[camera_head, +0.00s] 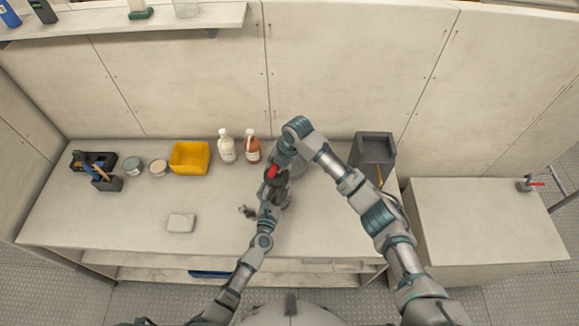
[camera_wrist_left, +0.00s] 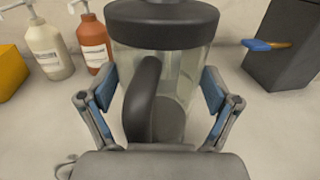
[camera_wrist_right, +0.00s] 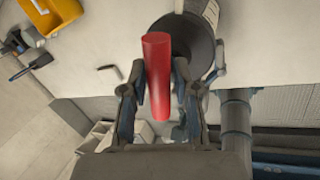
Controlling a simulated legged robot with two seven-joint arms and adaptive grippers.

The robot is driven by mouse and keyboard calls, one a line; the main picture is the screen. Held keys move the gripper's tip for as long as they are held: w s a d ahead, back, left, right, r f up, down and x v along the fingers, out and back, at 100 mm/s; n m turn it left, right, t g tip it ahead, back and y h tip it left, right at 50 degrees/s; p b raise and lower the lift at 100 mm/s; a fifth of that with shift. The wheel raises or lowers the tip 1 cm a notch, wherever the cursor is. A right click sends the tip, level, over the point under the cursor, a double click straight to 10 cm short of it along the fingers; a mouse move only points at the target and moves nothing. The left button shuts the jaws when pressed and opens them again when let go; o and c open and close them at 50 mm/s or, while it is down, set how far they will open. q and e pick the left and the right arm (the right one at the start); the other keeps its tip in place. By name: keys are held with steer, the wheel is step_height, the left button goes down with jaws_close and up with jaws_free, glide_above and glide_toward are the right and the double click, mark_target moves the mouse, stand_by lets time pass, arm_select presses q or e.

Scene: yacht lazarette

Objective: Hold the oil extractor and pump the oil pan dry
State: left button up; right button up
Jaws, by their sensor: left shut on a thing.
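The oil extractor (camera_wrist_left: 177,28) stands upright on the bench, a clear vessel with a dark lid and a dark curved handle. My left gripper (camera_wrist_left: 160,95) has one finger on each side of it and is shut on it. A red pump handle (camera_wrist_right: 157,75) lies between the fingers of my right gripper (camera_wrist_right: 160,85); whether they press on it is unclear. In the head view, my left gripper (camera_head: 275,192) is low beside the extractor and my right gripper (camera_head: 276,165) is just above. A grey round shape (camera_head: 300,158), partly hidden, shows behind; I cannot tell if it is the oil pan.
Left on the bench are a yellow bin (camera_head: 189,158), a white bottle (camera_head: 227,148), a brown bottle (camera_head: 252,150), tins and tool holders. A dark box (camera_head: 374,148) stands right. A pale block (camera_head: 181,223) lies in front. The front left bench is mostly clear.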

arm_select(q)
steer(key=shift+d, duration=0.2)
arm_select(e)
steer(key=o, duration=0.3)
steer(key=shift+a+r, duration=0.1)
steer(key=shift+a, duration=0.05)
arm_select(q)
steer(key=shift+a, duration=0.1)
arm_select(e)
steer(key=shift+o, duration=0.2)
steer(key=shift+r, duration=0.1)
arm_select(q)
steer(key=shift+a, duration=0.1)
arm_select(e)
steer(key=shift+r, duration=3.4)
steer(key=shift+d, duration=0.2)
arm_select(q)
steer(key=o, duration=1.2)
steer(key=shift+c, duration=0.2)
